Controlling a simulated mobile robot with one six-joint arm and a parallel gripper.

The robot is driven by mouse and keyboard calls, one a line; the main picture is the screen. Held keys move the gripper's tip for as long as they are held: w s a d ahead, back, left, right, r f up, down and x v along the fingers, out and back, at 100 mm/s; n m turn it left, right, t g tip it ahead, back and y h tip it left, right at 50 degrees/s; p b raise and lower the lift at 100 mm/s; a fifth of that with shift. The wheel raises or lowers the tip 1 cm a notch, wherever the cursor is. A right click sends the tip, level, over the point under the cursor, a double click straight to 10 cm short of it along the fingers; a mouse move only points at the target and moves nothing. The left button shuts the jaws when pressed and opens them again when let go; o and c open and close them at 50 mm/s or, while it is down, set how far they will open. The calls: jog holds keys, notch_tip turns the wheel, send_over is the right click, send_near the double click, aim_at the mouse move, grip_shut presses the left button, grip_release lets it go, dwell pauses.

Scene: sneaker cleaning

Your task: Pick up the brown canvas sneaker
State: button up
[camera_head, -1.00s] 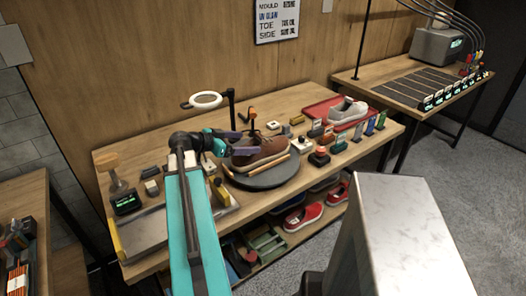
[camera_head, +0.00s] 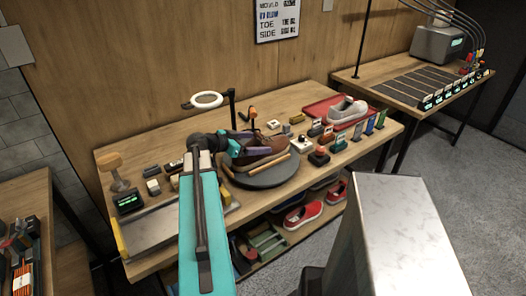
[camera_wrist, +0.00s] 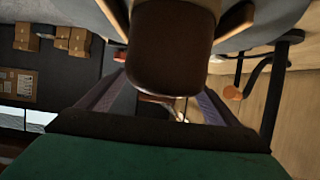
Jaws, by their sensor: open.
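The brown canvas sneaker (camera_head: 274,145) sits on a round dark turntable (camera_head: 266,181), between light wooden bars. My gripper (camera_head: 254,150) is open at the sneaker, with its purple fingers partly covering the shoe. In the wrist view the rounded brown end of the sneaker (camera_wrist: 170,50) lies between the two spread fingers of my gripper (camera_wrist: 162,84). I cannot tell whether the fingers touch it. Much of the sneaker is hidden by my gripper in the head view.
A ring lamp (camera_head: 207,100) on a black post stands behind the turntable. Small blocks and bottles (camera_head: 369,125) crowd the right of the bench. A white sneaker (camera_head: 347,109) sits on a red tray (camera_head: 318,108). Red shoes (camera_head: 303,215) lie on the shelf below.

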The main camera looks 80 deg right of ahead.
jog(key=shift+p+x, duration=0.9)
jog(key=shift+x, duration=1.15)
jog(key=shift+f, duration=0.15)
jog(key=c, duration=1.5)
jog(key=shift+r, duration=0.25)
jog(key=shift+r+b, duration=1.55)
jog(key=shift+r, duration=3.25)
jog(key=shift+c, duration=0.2)
